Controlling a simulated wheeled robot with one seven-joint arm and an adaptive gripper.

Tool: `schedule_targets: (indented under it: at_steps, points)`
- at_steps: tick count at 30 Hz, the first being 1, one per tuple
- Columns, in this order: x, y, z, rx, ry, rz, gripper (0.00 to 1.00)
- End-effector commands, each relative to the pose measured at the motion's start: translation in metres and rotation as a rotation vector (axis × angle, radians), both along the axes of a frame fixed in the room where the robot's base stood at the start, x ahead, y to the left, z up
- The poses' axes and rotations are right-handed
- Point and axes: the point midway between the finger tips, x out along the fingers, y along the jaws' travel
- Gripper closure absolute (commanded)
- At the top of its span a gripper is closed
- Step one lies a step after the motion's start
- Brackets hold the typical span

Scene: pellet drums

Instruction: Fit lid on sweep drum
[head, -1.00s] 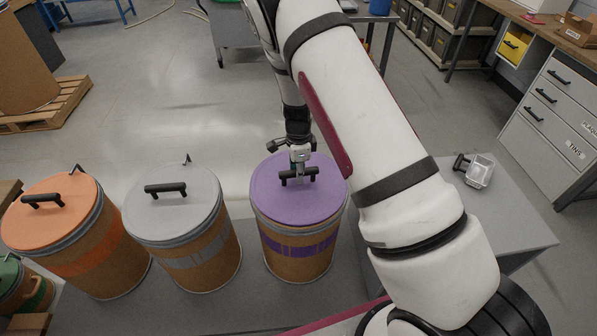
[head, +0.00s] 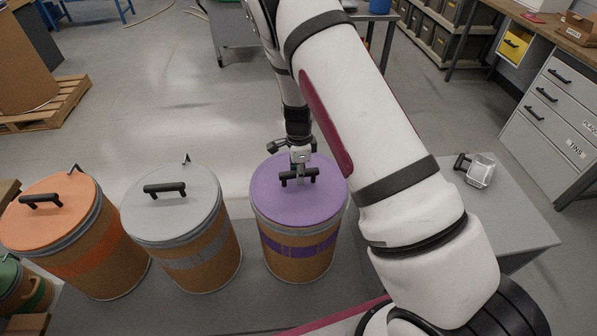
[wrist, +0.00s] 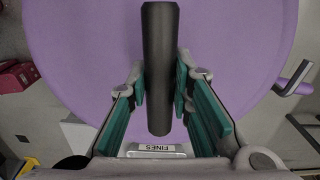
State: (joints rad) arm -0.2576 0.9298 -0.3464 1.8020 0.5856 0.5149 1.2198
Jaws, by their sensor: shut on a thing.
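The purple lid (head: 285,203) covers the top of the cardboard drum with a purple band (head: 298,246), the rightmost in the row. I cannot tell whether it is fully seated. My gripper (head: 299,175) comes down from above and is shut on the lid's black bar handle (head: 312,174). In the wrist view its teal finger pads (wrist: 160,85) stand on both sides of the handle (wrist: 160,25), over the purple lid (wrist: 80,50). A label reading FINES (wrist: 157,149) shows beside the lid edge. No sweep label is readable.
A grey-lidded drum (head: 180,260) and an orange-lidded drum (head: 95,260) stand to the left, with a green-lidded one (head: 28,290) at the lower left. A metal scoop (head: 480,170) lies on the grey table (head: 515,225) at right.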

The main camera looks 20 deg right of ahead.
Motion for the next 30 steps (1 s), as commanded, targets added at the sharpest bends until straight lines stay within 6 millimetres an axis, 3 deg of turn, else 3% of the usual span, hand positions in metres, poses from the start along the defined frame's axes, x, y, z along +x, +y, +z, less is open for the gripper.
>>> schedule_targets:
  at_steps: [30]
  points:
    - [0.0007,-0.0001,-0.0064,0.000,-0.002,0.000,1.00]
